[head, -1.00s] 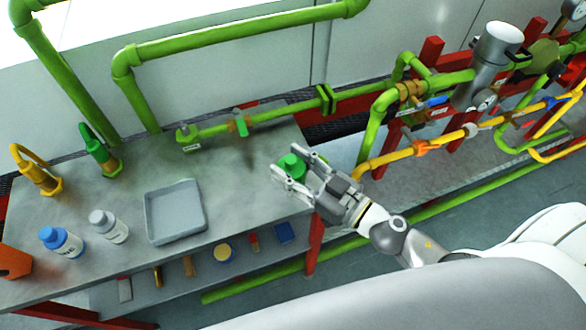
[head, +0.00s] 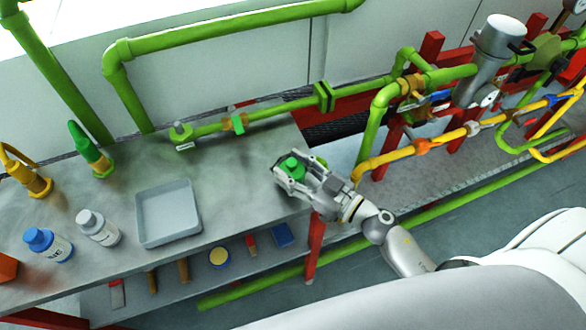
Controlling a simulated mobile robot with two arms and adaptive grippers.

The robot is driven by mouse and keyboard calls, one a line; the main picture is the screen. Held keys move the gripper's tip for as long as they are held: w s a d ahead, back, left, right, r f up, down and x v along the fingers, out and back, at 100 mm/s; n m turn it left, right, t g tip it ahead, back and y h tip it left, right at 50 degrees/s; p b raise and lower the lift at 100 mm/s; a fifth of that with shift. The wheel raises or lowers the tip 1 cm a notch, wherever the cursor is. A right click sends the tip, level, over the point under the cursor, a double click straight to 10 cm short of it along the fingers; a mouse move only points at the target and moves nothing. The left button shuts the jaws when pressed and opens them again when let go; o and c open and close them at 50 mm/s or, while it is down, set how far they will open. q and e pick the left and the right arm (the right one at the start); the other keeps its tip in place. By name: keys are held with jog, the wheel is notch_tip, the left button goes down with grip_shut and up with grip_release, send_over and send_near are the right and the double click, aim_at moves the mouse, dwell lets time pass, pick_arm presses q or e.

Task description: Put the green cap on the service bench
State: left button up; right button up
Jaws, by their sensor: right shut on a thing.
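The green cap (head: 292,167) is a small green piece between the fingers of my right gripper (head: 300,165). The gripper is shut on it, over the right end of the service bench (head: 240,200). The fingers cover part of the cap, and I cannot tell whether its underside touches the bench. The bench is a long grey metal top. My left gripper is not in view.
A grey tray (head: 168,213) sits mid-bench. A white bottle (head: 98,228) and a blue-capped bottle (head: 47,245) stand left of it. Green pipe (head: 270,115) runs behind; the yellow pipe (head: 420,145) is at right. Bare bench lies between tray and gripper.

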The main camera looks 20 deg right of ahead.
jog(key=o, duration=0.6)
jog(key=shift+f, duration=0.15)
jog(key=shift+c, duration=0.2)
jog(key=o, duration=0.4)
jog(key=shift+o, duration=0.2)
jog(key=b+v, duration=0.2)
jog(key=v, duration=1)
jog(key=shift+b, duration=0.35)
